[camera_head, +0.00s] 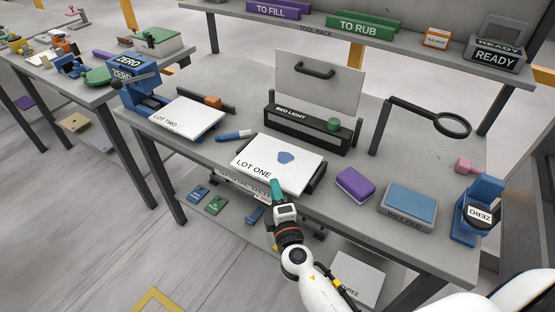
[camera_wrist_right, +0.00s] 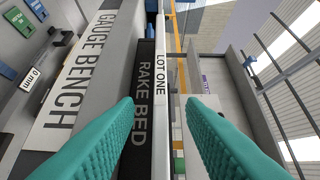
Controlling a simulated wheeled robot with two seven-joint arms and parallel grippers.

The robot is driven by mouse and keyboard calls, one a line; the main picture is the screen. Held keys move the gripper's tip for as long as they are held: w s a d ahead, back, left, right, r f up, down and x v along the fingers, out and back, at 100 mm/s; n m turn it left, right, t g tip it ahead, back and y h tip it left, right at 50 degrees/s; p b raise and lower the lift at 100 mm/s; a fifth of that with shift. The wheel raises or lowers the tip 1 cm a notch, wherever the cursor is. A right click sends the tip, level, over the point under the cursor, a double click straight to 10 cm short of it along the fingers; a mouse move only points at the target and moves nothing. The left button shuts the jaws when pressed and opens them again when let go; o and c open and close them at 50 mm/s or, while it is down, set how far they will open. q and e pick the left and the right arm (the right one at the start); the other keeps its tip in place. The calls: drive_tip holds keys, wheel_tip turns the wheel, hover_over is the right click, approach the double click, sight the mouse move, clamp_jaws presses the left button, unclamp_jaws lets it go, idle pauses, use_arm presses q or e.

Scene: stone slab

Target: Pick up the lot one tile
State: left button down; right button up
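The lot one tile (camera_head: 300,158) is a white slab with a blue patch, lying on a dark bed on the bench. Its thin labelled edge also shows in the right wrist view (camera_wrist_right: 166,85). My right gripper (camera_head: 277,188), with teal fingers, is at the tile's front edge. In the right wrist view the fingers (camera_wrist_right: 160,104) are apart, with the tile's edge running between them and the dark RAKE BED strip (camera_wrist_right: 144,100) beside it. I cannot tell whether either finger touches the tile. My left gripper is not in view.
The lot two tile (camera_head: 188,117) lies to the left, with a blue marker (camera_head: 233,136) between. The BED LIGHT unit (camera_head: 300,125) stands behind.

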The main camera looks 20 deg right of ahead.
sight(269, 176)
drive_tip(key=shift+w+d+p, duration=0.2)
drive_tip(key=shift+w+p, duration=0.4)
drive_tip(key=shift+w, duration=2.45)
drive_tip(key=shift+s, duration=0.1)
clamp_jaws()
drive_tip(key=shift+r, duration=0.1)
